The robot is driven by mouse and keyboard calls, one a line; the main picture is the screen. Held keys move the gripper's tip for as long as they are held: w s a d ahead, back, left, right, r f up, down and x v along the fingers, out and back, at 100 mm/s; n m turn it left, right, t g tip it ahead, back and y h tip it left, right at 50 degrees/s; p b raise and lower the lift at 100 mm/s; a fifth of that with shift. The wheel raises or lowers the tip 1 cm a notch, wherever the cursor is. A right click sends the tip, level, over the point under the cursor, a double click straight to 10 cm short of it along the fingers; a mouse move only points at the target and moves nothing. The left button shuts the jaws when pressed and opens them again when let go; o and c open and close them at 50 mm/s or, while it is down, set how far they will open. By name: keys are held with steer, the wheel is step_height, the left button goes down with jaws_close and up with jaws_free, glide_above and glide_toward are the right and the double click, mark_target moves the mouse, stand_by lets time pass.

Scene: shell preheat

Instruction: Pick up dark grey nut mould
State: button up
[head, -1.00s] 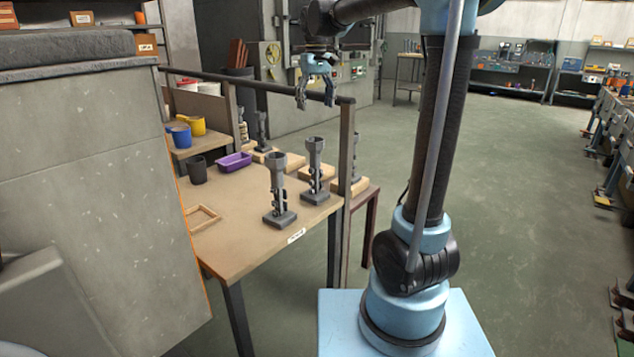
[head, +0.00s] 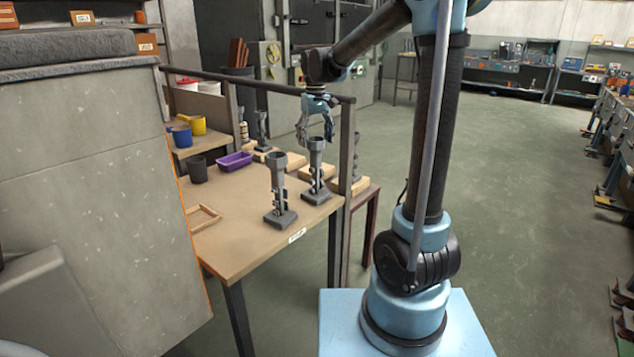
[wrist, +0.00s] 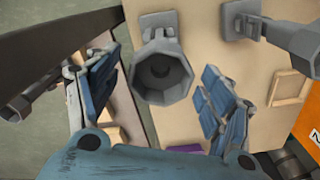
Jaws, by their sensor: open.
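A dark grey mould (head: 316,168) with a flared cup on a stem stands upright on a square base near the table's right edge. My gripper (head: 316,137) is open, pointing down right above its cup. In the wrist view, the mould's cup (wrist: 162,75) opens toward the camera between my two spread blue fingers (wrist: 160,92), with a gap on each side. A similar dark grey mould (head: 278,185) stands nearer the table's front; in the wrist view it shows at the upper right (wrist: 292,45).
Several more moulds stand farther back, one on a wooden block beyond the dark rail (head: 346,160). The table (head: 245,235) also holds a purple tray (head: 234,161), a dark cup (head: 198,170) and a wooden frame (head: 204,217). A big grey block (head: 90,180) stands at left.

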steer(key=shift+f, duration=0.6)
jaws_close()
steer(key=shift+r, duration=0.1)
